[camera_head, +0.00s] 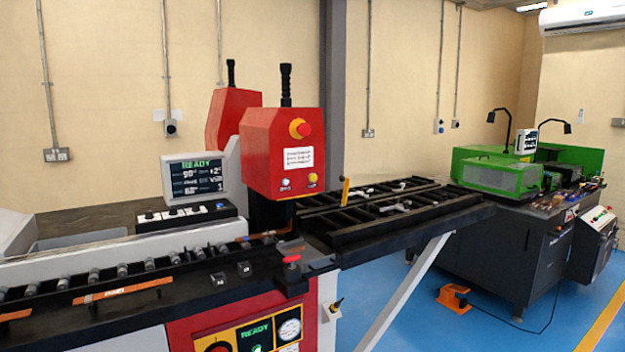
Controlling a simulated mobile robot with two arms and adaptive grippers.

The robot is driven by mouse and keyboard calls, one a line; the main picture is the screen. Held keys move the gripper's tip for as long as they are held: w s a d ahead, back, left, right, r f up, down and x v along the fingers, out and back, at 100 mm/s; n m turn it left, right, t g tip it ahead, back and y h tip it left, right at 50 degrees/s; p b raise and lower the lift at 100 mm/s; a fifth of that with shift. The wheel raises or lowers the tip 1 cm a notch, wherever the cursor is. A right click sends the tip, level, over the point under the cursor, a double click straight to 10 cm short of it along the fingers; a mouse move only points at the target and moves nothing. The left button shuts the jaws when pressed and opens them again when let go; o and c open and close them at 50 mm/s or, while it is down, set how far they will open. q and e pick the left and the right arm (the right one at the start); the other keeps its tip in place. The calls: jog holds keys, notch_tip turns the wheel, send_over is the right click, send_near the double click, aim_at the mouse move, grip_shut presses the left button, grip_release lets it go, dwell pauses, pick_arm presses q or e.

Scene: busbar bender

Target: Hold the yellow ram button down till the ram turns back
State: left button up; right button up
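The yellow ram button (312,180) sits on the lower right of the red bender head (284,155), beside a pale button (286,183). Above them are a white label plate and a red emergency knob (300,129) on a yellow collar. The dark ram column (272,217) stands below the head. A copper-coloured bar (283,228) is near its foot; its contact with the tooling is too small to tell. The display (195,179) reads READY. Neither gripper shows in the head view.
A black roller table (400,212) extends right from the bender. A lower front panel (254,335) also reads READY. Copper strips (122,291) lie on the left bed. A green machine (500,172) and an orange foot pedal (453,299) stand right. Blue floor is open between.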

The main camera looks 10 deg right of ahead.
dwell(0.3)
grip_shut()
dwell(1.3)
